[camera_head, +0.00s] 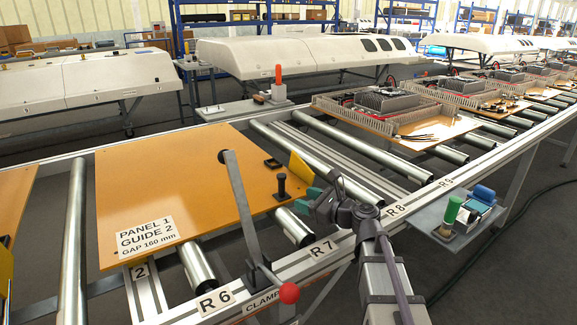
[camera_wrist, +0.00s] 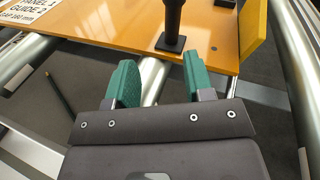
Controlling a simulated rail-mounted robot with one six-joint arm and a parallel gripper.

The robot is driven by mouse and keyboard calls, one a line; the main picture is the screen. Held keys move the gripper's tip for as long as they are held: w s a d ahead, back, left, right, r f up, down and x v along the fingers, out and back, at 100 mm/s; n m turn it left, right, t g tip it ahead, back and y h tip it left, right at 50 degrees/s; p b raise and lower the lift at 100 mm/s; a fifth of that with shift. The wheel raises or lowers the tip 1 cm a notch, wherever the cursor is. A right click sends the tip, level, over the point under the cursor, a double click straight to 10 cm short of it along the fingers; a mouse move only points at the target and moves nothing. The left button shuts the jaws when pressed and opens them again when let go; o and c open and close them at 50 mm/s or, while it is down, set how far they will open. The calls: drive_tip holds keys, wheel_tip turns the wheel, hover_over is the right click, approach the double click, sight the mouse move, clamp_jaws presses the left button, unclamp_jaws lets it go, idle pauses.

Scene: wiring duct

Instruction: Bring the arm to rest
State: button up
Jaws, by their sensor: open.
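My gripper (camera_head: 308,200) is at the front rail of the roller line, just right of the orange-brown Panel 1 board (camera_head: 180,185). In the wrist view its two green fingers (camera_wrist: 160,82) stand apart with nothing between them. A roller and the dark floor show behind the gap. A black post on a square base (camera_head: 281,187) stands on the board's near right corner, and in the wrist view it rises just beyond the fingertips (camera_wrist: 173,28). A yellow block (camera_head: 300,168) is at the board's right edge.
A clamp lever with a red knob (camera_head: 289,292) stands by R6. A grey side tray (camera_head: 445,222) holds a green-capped item and blue items right of my arm. Bare rollers (camera_head: 345,180) lie between Panel 1 and the populated panel (camera_head: 390,115) farther right.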

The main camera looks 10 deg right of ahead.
drive_tip(key=s+a+r+n+g+h+p, duration=0.2)
drive_tip(key=s+a+r+n+g+p, duration=0.4)
drive_tip(key=n+p, duration=0.4)
drive_tip(key=s+d+r+n+g+h+p, duration=0.3)
drive_tip(key=s+n+h+p, duration=0.1)
drive_tip(key=s+n+p, duration=0.3)
drive_tip(key=s+d+r+n+g+h+p, duration=0.3)
drive_tip(key=s+d+n+h+p, duration=0.1)
drive_tip(key=s+n+p, duration=0.4)
drive_tip(key=shift+s+d+h, duration=0.15)
drive_tip(key=shift+s+h, duration=0.05)
drive_tip(key=shift+h, duration=0.6)
